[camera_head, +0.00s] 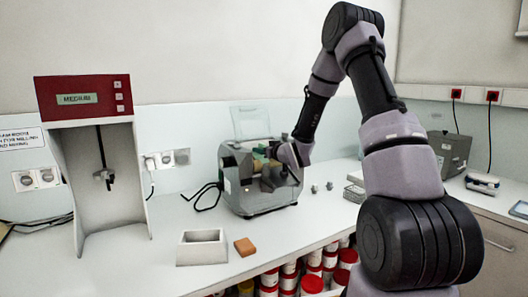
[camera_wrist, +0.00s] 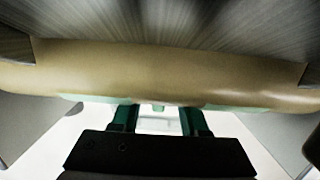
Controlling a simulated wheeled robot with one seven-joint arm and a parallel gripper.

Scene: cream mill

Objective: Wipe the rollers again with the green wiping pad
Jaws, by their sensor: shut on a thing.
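The grey roller mill (camera_head: 262,197) stands on the counter with its clear lid raised. My gripper (camera_head: 272,158) reaches into its top from the right. In the wrist view my gripper's two dark green fingers (camera_wrist: 158,118) are shut on the green wiping pad (camera_wrist: 250,107), which shows only as a thin pale green edge. A tan, rounded, shiny bar (camera_wrist: 165,70) crosses the view just beyond it, likely a roller. Grey brushed metal (camera_wrist: 160,20) lies behind that. Most of the pad is hidden, and I cannot tell whether it touches a roller.
A red-topped mixer (camera_head: 83,100) stands at the left. An open pale box (camera_head: 202,248) and an orange-brown block (camera_head: 245,246) lie in front of the mill. Two small grey pieces (camera_head: 322,188) sit to its right. Red-lidded jars (camera_head: 312,284) stand below the counter.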

